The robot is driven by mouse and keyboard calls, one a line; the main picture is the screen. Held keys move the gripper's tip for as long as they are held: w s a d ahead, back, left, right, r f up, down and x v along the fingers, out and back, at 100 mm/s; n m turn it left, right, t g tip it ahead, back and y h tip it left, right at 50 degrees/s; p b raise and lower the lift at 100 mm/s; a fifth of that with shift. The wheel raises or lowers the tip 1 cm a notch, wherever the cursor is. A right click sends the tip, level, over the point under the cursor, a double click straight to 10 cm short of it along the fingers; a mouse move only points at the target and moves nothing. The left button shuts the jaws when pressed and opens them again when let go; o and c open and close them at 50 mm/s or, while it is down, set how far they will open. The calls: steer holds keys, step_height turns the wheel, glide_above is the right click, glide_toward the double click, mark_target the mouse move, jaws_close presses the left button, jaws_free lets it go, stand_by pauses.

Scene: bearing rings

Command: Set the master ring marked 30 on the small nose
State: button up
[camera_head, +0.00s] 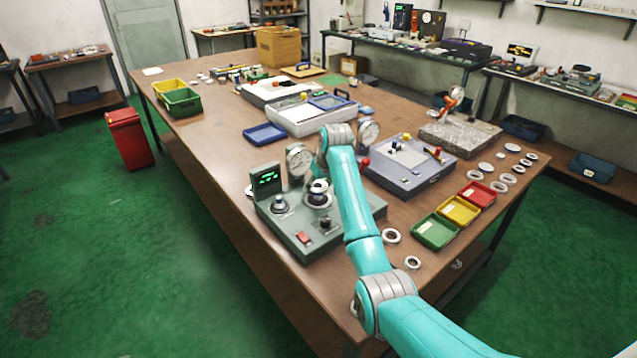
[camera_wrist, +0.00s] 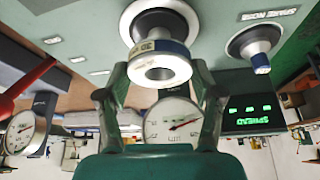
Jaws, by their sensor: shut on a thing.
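My gripper (camera_wrist: 160,76) is shut on a pale metal ring (camera_wrist: 160,66) with a blue band marked 30. The ring is in line with the wider nose (camera_wrist: 160,18) of the grey-green gauge station; whether it is around the nose or just off it, I cannot tell. In the head view my gripper (camera_head: 320,178) is over this nose (camera_head: 318,201), partly hidden by my arm.
The station (camera_head: 300,235) carries a lit display (camera_head: 266,178), a red switch (camera_head: 303,237) and a dial gauge (camera_head: 299,160) close to my gripper. A grey device (camera_head: 408,165) stands to the right. Loose rings (camera_head: 391,236) and coloured trays (camera_head: 436,231) lie front right.

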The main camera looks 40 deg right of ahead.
steer(key=shift+f, duration=1.55)
steer(key=o, duration=1.6)
steer(key=shift+f, duration=0.1)
steer(key=v, duration=1.2)
